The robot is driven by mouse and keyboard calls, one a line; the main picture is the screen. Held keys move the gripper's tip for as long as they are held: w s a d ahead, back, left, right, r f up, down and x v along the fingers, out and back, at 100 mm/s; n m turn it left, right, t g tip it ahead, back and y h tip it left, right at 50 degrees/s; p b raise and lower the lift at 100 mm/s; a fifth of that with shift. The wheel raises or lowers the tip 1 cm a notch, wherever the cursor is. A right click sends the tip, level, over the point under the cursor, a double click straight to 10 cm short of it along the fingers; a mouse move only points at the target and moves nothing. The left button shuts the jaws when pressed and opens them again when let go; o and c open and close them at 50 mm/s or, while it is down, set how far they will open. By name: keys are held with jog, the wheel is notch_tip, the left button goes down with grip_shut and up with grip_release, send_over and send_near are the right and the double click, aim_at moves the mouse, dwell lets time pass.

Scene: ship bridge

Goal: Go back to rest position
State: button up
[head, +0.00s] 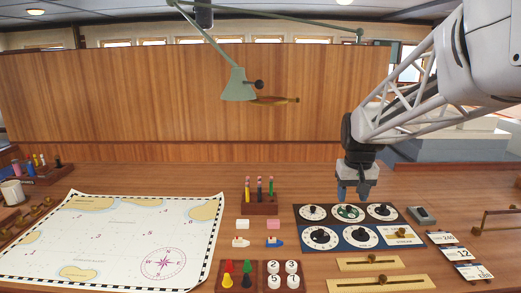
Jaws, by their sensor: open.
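My gripper (353,192) hangs from my arm at the right of the head view, pointing down over the dial panel (297,207). Its blue fingers are apart with nothing seen between them. The fingertips are near the upper dials, between the green-centred dial (348,213) and the upper right dial (382,212). I cannot tell the exact height above the panel.
A chart (110,240) covers the left of the table. A pencil holder (260,206), small boats (274,242), and a tray of pegs and numbered discs (259,279) are in the middle. A green lamp (238,88) hangs above.

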jog(key=s+a+f, duration=0.2)
jog(key=s+a, duration=0.1)
jog(key=s, duration=1.2)
jog(key=s+a+f+t, duration=0.1)
jog(key=s+a+f, duration=0.1)
jog(key=s, duration=1.3)
jog(key=shift+s+a, duration=0.4)
jog(key=shift+a, duration=0.15)
jog(key=shift+f, duration=0.1)
dwell(0.9)
